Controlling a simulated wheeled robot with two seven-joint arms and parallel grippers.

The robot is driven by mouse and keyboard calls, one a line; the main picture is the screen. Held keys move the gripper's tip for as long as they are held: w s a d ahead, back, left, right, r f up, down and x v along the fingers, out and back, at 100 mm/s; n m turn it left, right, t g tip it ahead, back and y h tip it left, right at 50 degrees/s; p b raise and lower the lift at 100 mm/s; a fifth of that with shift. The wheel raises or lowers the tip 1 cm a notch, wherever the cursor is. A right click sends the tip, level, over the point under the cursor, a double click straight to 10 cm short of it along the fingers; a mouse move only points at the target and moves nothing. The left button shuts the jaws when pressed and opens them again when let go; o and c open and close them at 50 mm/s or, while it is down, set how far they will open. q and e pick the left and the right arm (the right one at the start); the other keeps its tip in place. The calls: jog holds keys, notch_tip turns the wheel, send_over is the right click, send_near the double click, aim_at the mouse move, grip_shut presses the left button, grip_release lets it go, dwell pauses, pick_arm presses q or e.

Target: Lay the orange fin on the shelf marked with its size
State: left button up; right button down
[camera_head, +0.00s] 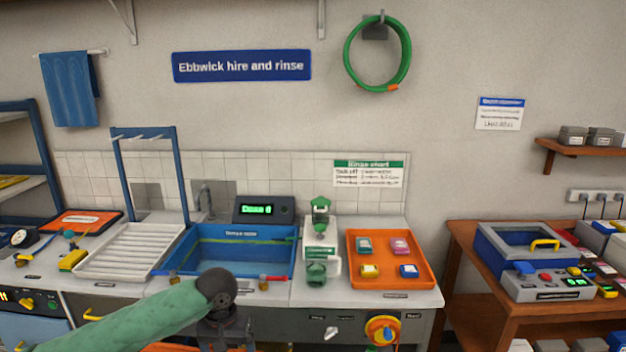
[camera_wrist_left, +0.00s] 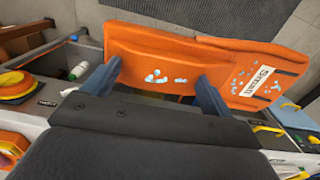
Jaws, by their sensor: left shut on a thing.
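The orange fin (camera_wrist_left: 155,58) fills the upper part of the left wrist view. It has a white label (camera_wrist_left: 258,80) that appears to read "Small", and pale blue-white drops or spots on its surface. My left gripper (camera_wrist_left: 158,85) is shut on the fin, with one dark blue finger at each side of its narrower part. In the head view my green-sleeved left arm reaches in low, in front of the counter, and its fingertips are hidden. An orange edge shows at the bottom of that view, mostly cut off. My right gripper is not in view.
A blue-framed shelf rack (camera_head: 45,150) stands at the far left; its size marks are not readable. The counter holds a ribbed draining tray (camera_head: 130,252), a blue rinse basin (camera_head: 200,268), a green-and-white device (camera_head: 319,240) and an orange tray (camera_head: 385,285). A wooden bench (camera_head: 455,232) stands right.

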pick_arm(q)
jog(key=f, duration=0.1)
jog(key=s+f, duration=0.1)
jog(key=a+f, duration=0.1)
jog(key=shift+s+f, duration=0.1)
jog(key=shift+s, duration=0.2)
jog(key=shift+s+f, duration=0.35)
jog(key=shift+f, duration=0.15)
